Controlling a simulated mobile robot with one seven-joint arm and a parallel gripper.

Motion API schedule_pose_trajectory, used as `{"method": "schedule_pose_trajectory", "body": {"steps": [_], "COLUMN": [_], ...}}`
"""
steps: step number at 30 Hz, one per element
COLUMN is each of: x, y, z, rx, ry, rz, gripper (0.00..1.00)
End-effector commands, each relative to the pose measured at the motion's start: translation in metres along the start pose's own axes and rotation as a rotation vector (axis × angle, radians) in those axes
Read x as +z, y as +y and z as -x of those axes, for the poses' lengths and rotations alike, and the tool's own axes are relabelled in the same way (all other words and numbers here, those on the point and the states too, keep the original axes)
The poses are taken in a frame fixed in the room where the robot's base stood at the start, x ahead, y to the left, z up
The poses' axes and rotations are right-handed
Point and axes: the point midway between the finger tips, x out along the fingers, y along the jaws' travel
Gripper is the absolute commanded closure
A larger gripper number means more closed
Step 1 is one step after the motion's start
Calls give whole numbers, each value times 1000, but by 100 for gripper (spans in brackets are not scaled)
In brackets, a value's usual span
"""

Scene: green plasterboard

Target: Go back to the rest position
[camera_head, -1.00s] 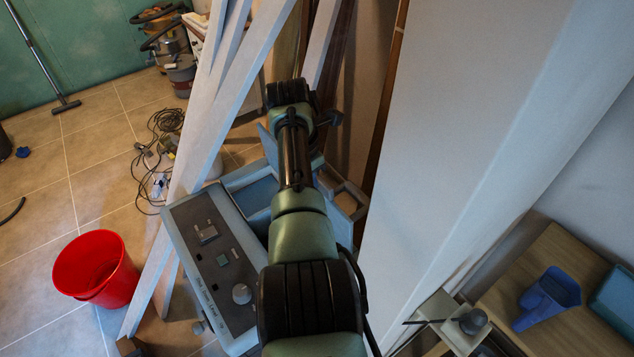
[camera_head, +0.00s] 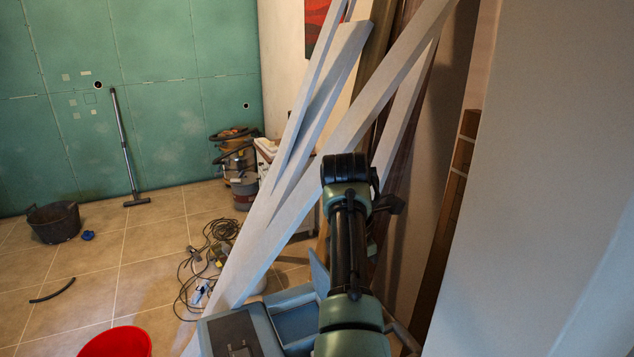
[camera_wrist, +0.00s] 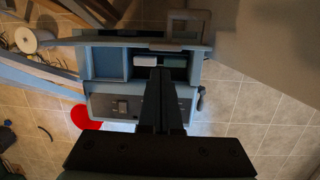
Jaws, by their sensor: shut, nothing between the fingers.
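My gripper (camera_wrist: 161,75) shows in the wrist view as two dark fingers pressed together, with nothing held between them. It is above a blue-grey machine or case (camera_wrist: 103,88) with open compartments and a dark control panel. In the head view my green and black arm reaches up the middle of the picture, in front of the leaning boards. The gripper's fingers cannot be made out there. The blue-grey case (camera_head: 287,325) shows below and behind the arm at the bottom.
Long pale boards (camera_head: 262,246) lean beside my arm. A pale wall panel (camera_head: 550,180) fills the right. A red bucket (camera_head: 116,343), tangled cables (camera_head: 207,262) and a black tub (camera_head: 54,221) stand on the tiled floor. The floor at left is mostly clear.

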Motion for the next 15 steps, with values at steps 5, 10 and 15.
{"method": "schedule_pose_trajectory", "body": {"steps": [5,10,15], "x": [5,8,3], "y": [45,80,87], "z": [27,85,163], "rx": [292,666,1045], "ry": [-68,-46,99], "rz": [-252,-558,-832], "gripper": [100,100,100]}}
